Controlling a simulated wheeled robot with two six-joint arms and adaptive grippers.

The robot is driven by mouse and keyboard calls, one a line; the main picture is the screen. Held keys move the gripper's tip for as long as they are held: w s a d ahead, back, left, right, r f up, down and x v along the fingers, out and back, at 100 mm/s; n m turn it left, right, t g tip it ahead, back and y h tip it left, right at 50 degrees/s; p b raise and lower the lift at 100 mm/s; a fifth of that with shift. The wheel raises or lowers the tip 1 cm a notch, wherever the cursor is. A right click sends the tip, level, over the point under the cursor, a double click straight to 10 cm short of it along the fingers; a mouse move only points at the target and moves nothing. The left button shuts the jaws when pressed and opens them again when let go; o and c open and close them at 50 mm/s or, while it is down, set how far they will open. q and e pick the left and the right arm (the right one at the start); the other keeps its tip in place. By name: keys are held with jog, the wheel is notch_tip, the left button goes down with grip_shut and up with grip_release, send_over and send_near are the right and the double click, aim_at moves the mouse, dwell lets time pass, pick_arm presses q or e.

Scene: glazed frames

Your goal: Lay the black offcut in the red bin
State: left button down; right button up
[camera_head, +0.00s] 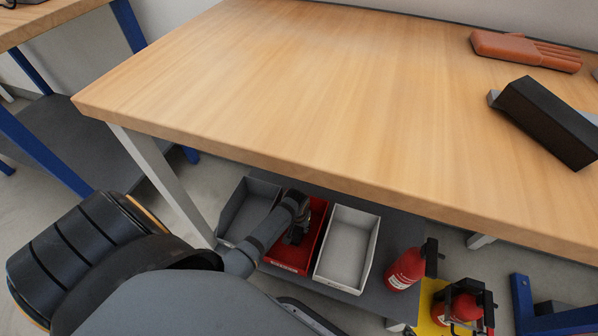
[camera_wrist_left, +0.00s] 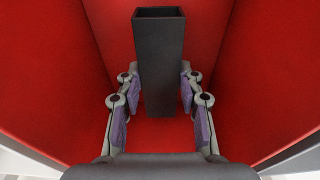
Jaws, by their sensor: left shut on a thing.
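The red bin (camera_head: 314,232) stands on the shelf under the wooden table, between a grey bin and a white bin. My left arm reaches down into it, and the left gripper (camera_head: 297,232) is inside or just over the bin. In the left wrist view the red walls (camera_wrist_left: 245,75) surround the gripper (camera_wrist_left: 160,95). The black offcut (camera_wrist_left: 160,60), a long dark square-section piece with a hollow-looking end, is between its two fingers, and the gripper is shut on it. Whether the offcut touches the bin floor I cannot tell. My right gripper is not in view.
The grey bin (camera_head: 234,222) is left of the red bin and the white bin (camera_head: 362,222) is right; both look empty. Fire extinguishers (camera_head: 407,268) stand to the right. On the table (camera_head: 270,75) lie a black block (camera_head: 548,120) and an orange-brown glove (camera_head: 520,50). The table edge overhangs the bins.

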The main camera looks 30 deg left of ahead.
aim_at(298, 230)
pick_arm(q)
jog(key=shift+f, duration=0.45)
jog(key=c, duration=0.8)
grip_release()
jog(key=shift+f, duration=0.1)
jog(key=shift+c, duration=0.2)
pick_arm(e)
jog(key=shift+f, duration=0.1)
pick_arm(q)
jog(key=shift+r, duration=0.25)
notch_tip(298, 230, up, 12)
jog(key=s+p, duration=0.1)
jog(key=p, duration=0.5)
jog(key=s+d+r+m, duration=0.1)
jog(key=s+r, duration=0.2)
jog(key=s, duration=0.4)
jog(key=s+d+r+m, duration=0.2)
jog(key=s+r, duration=0.1)
jog(key=s, duration=0.4)
jog(key=shift+s+r+h, duration=0.2)
jog(key=shift+r+h, duration=0.1)
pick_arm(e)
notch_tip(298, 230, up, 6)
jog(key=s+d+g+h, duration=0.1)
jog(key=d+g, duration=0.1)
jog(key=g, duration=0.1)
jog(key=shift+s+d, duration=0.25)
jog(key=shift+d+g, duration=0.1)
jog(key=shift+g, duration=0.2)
